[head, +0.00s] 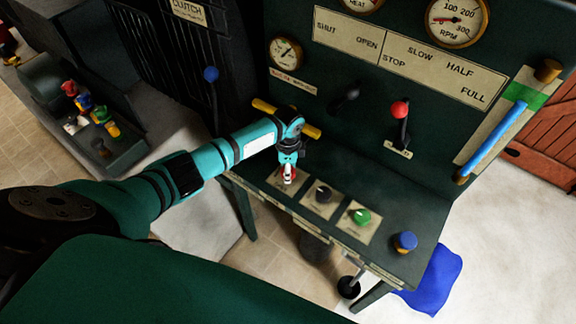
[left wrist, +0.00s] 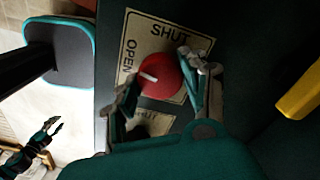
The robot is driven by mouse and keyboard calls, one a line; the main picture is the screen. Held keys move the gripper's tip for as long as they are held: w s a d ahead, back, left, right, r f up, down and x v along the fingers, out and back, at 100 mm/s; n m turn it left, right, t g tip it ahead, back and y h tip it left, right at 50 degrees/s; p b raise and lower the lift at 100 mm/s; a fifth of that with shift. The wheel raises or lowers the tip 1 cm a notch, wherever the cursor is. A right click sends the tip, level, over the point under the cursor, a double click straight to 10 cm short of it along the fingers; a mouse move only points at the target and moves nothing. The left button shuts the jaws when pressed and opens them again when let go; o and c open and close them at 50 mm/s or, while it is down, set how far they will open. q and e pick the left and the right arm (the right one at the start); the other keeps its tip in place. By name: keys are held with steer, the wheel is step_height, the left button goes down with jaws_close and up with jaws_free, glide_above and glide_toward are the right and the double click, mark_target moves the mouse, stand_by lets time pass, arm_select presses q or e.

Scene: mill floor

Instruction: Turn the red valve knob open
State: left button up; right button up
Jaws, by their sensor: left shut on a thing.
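The red valve knob (left wrist: 168,72) sits on a cream plate (left wrist: 196,42) lettered SHUT at the top and OPEN at the left. Its white mark lies on the knob's left side, towards the word OPEN. My left gripper (head: 288,174) reaches down to the console and is shut on the knob, with one finger on each side of it in the left wrist view (left wrist: 160,84). In the head view the gripper hides most of the knob. What looks like my right gripper (left wrist: 50,140) hangs empty with fingers apart at the lower left of the left wrist view.
Beside the red knob are a black knob (head: 322,193), a green knob (head: 360,215) and a blue knob (head: 405,241). A yellow bar (head: 262,106) shows behind my left wrist. A red-topped lever (head: 400,110) and a black lever (head: 347,94) stand at the upright panel.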

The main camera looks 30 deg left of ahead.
arm_select(q)
steer(key=shift+r+n+p, duration=0.1)
steer(key=shift+n+p, duration=0.4)
steer(key=shift+n, duration=0.6)
steer(key=shift+w, duration=0.1)
steer(key=o, duration=1.2)
step_height(320, 180, up, 12)
steer(key=shift+f, duration=0.1)
